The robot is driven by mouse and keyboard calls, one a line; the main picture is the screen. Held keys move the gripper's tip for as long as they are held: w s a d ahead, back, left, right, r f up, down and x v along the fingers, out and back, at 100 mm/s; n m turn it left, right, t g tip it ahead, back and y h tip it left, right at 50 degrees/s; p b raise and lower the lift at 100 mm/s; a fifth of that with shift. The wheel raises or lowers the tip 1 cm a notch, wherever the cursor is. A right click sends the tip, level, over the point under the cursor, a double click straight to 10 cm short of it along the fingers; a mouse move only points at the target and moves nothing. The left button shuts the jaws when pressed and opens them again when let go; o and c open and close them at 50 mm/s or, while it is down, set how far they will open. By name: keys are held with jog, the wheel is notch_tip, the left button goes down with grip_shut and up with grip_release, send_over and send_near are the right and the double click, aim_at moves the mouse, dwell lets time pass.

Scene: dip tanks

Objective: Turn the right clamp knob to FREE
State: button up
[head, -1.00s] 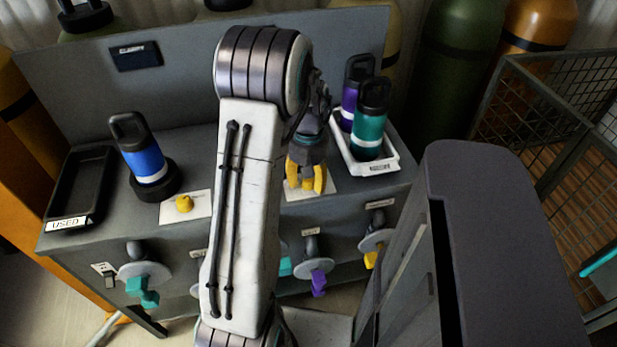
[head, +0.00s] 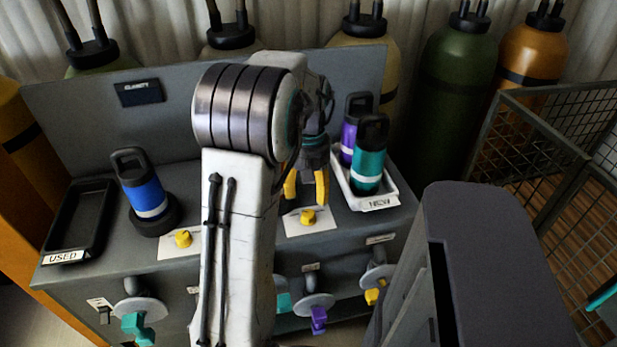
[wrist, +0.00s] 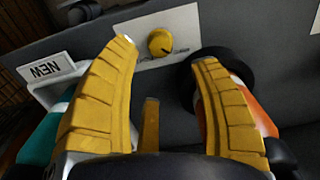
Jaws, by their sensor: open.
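The right clamp knob (head: 308,216) is a small yellow knob on a white plate (head: 322,229) on the grey bench top. It also shows in the wrist view (wrist: 160,42), with a dark mark towards the lower right; the plate's small print is unreadable. My gripper (head: 306,200) has yellow fingers, open and empty, pointing down just above and behind the knob in the head view. In the wrist view the knob lies beyond the gap between the fingertips (wrist: 165,52), apart from both. An orange bottle (wrist: 245,100) in a black ring is partly hidden by a finger there.
A white NEW tray (head: 380,203) holds a purple bottle (head: 355,125) and a teal bottle (head: 369,160), close right of my gripper. A blue bottle (head: 142,190) stands in a black ring. A left yellow knob (head: 183,239) and a black USED tray (head: 62,257) lie left.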

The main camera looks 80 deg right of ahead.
jog(key=shift+r, duration=1.75)
jog(key=a+f+m, duration=0.1)
jog(key=f+m, duration=0.1)
jog(key=a+f+m, duration=0.2)
jog(key=shift+w+a+f+y, duration=0.15)
jog(key=shift+a+f+y, duration=0.05)
jog(key=shift+a+y, duration=0.1)
jog(key=w+a+r+n+p, duration=0.2)
jog(key=w+a+r+n, duration=0.1)
jog(key=w+a, duration=0.5)
jog(key=w+a+r+n+p, duration=0.1)
jog(key=w+a+r+n, duration=0.15)
jog(key=w+a, duration=0.55)
jog(key=w+a+r+n+t+p, duration=0.1)
jog(key=a+r+n, duration=0.3)
jog(key=a, duration=0.6)
jog(key=w+a+r+n+t+p, duration=0.2)
jog(key=w+a+r+n+p, duration=0.1)
jog(key=a+n, duration=0.5)
jog(key=shift+w+a+r+p, duration=0.35)
jog(key=shift+a+r, duration=0.5)
jog(key=shift+a, duration=0.3)
